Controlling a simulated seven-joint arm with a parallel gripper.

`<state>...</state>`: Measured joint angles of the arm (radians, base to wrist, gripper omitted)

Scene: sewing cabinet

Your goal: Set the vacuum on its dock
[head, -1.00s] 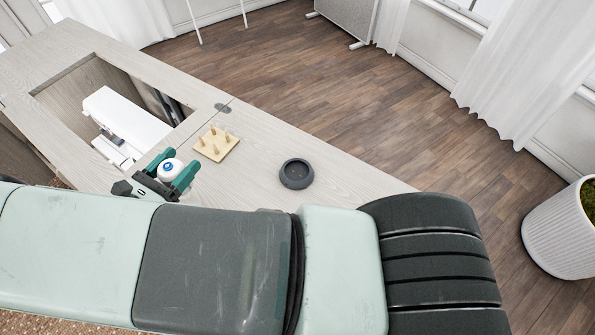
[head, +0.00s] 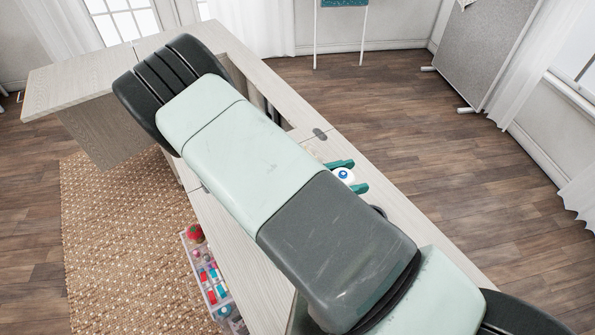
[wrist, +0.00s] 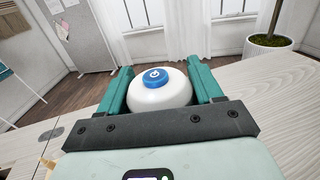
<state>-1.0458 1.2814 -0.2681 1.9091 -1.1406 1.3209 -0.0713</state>
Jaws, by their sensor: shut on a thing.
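The small vacuum (head: 344,175) is white and round with a blue button on top. My gripper (wrist: 160,78) is shut on it, with a green finger on each side; the vacuum looks upright in the wrist view (wrist: 160,97). In the head view my gripper (head: 347,177) is over the cabinet top. The dock, a dark round dish (head: 379,211), shows only as a sliver beside my arm, just below and right of the gripper. The dock is not visible in the wrist view. The height of the vacuum above the top is hard to tell.
The pale wood cabinet top (head: 420,228) runs diagonally, with its edge beside the gripper. My arm hides much of it. A clear bin of sewing items (head: 212,285) hangs on the cabinet's near side. A metal hinge (head: 320,134) lies flush in the top. A potted plant (wrist: 268,50) stands beyond.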

